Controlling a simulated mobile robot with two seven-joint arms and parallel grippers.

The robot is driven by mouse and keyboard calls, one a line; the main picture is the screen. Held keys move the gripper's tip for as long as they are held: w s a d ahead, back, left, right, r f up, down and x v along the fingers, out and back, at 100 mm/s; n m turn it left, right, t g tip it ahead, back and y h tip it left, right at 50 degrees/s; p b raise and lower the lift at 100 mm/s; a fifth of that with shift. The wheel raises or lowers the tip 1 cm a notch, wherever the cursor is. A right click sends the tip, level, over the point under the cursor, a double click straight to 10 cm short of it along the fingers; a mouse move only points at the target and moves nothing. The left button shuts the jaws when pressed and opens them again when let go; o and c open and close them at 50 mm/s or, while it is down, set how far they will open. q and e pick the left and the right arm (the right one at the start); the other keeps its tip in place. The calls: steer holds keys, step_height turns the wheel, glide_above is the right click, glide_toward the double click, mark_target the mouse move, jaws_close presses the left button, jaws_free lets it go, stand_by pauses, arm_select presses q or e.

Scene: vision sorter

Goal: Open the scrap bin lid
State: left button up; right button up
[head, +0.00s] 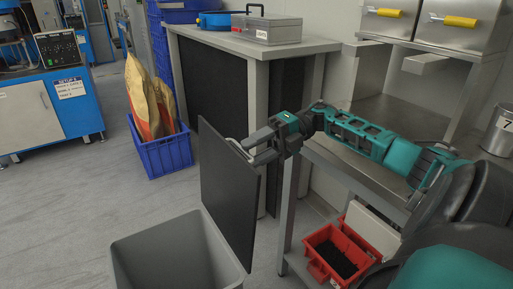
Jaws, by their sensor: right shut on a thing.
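The scrap bin (174,256) is a grey open-topped bin on the floor at the bottom of the head view. Its dark lid (228,190) stands up close to vertical at the bin's right side, so the mouth shows open. My right gripper (252,149) reaches in from the right and is shut at the lid's upper edge, on what looks like a light handle. The fingers partly hide that handle. The bin's lower part is cut off by the frame. My left gripper is not in view.
A grey bench (255,46) with a metal toolbox (267,27) stands behind the lid. A blue crate (162,150) with sacks is on the floor at left. A metal table (385,125) and red trays (336,252) are at right. The floor left of the bin is clear.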

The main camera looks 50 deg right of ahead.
steer(key=shift+s+f, duration=0.1)
steer(key=shift+f, duration=0.15)
steer(key=v, duration=1.3)
steer(key=shift+r+b, duration=0.25)
steer(key=shift+b, duration=0.1)
steer(key=shift+a, duration=0.1)
